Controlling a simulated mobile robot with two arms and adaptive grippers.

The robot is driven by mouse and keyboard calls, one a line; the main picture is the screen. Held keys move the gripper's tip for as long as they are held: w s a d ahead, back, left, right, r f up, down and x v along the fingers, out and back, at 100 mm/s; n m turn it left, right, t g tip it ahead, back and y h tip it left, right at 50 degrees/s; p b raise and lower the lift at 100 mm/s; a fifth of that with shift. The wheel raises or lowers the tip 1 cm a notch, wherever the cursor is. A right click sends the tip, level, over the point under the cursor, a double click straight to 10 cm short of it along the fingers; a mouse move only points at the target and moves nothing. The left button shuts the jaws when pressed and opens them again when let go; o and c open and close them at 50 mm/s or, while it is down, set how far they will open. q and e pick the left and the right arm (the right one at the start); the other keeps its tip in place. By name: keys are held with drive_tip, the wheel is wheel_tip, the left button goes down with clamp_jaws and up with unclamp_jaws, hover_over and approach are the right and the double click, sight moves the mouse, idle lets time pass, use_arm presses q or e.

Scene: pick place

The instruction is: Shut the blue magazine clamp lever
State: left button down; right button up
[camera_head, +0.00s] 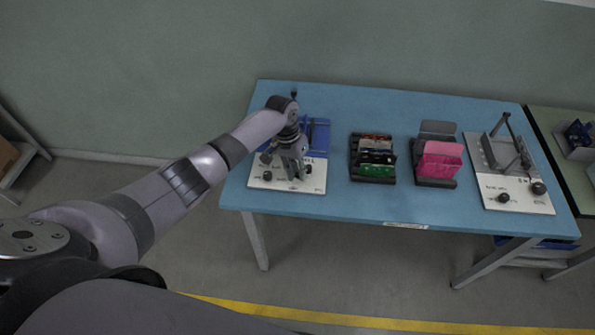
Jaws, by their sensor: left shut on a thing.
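The blue magazine fixture (319,137) stands on a white base plate (290,206) at the left end of the blue table. Black knobs sit near the plate's front. My left arm reaches in from the left, and my left gripper (293,168) points down over the front of this fixture. It is shut on a part of the fixture, apparently the clamp lever. The gripper and wrist hide most of the lever, so its angle cannot be told. My right gripper is out of view.
A black rack with several boards (374,158) and a holder with pink pieces (438,160) stand mid-table. A grey clamp fixture (515,195) with a raised bar stands at the right. The table (400,209) is bare along its front. A second table adjoins at the right.

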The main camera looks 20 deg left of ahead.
use_arm(q)
drive_tip(key=c, duration=1.5)
unclamp_jaws()
drive_tip(key=r, duration=0.4)
drive_tip(key=a+r, duration=0.1)
drive_tip(key=r, duration=0.3)
drive_tip(key=a+r, duration=0.1)
drive_tip(key=r, duration=0.2)
drive_tip(key=shift+w+a+r, duration=0.2)
drive_tip(key=shift+r, duration=0.2)
